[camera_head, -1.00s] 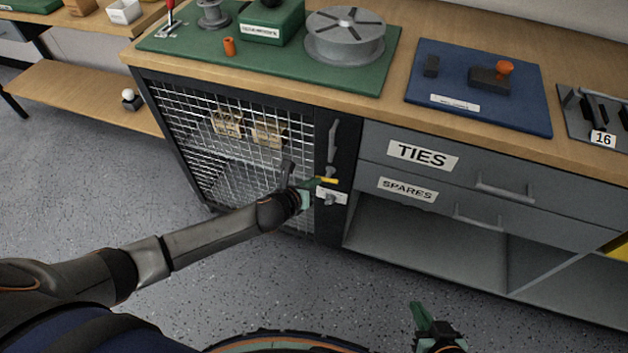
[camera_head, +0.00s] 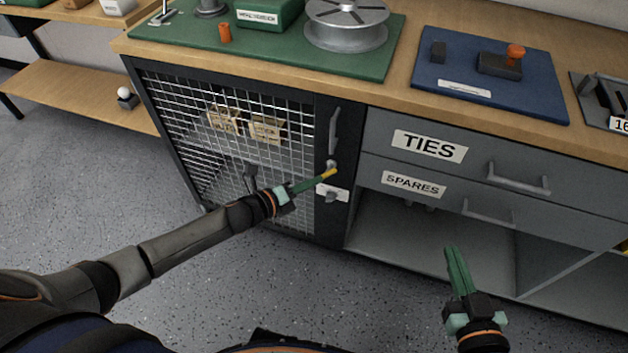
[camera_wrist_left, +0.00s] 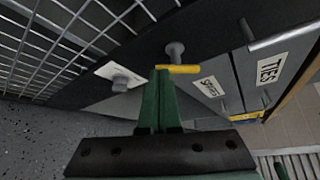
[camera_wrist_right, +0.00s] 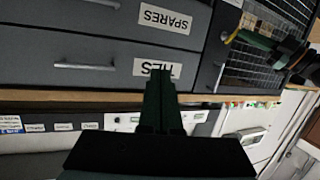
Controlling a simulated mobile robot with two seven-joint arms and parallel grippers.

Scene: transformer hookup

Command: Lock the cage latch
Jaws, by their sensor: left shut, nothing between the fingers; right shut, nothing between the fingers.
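The cage door (camera_head: 238,150) of wire mesh is closed under the left of the bench. On its dark right-hand frame is the latch, a grey pivot with a yellow lever (camera_head: 329,173); both show in the left wrist view (camera_wrist_left: 182,69). A white plate with a grey knob (camera_wrist_left: 121,80) sits just below the pivot in the head view. My left gripper (camera_head: 317,181) is shut and empty, its green fingertips at the yellow lever; I cannot tell whether they touch. My right gripper (camera_head: 455,250) is shut and empty, in front of the open shelf right of the cage.
A vertical grey door handle (camera_head: 334,130) stands above the latch. Drawers labelled TIES (camera_head: 429,146) and SPARES (camera_head: 413,184) with bar handles lie to the right. The bench top above holds a green mat (camera_head: 270,58) and a blue mat (camera_head: 530,105). The floor in front is clear.

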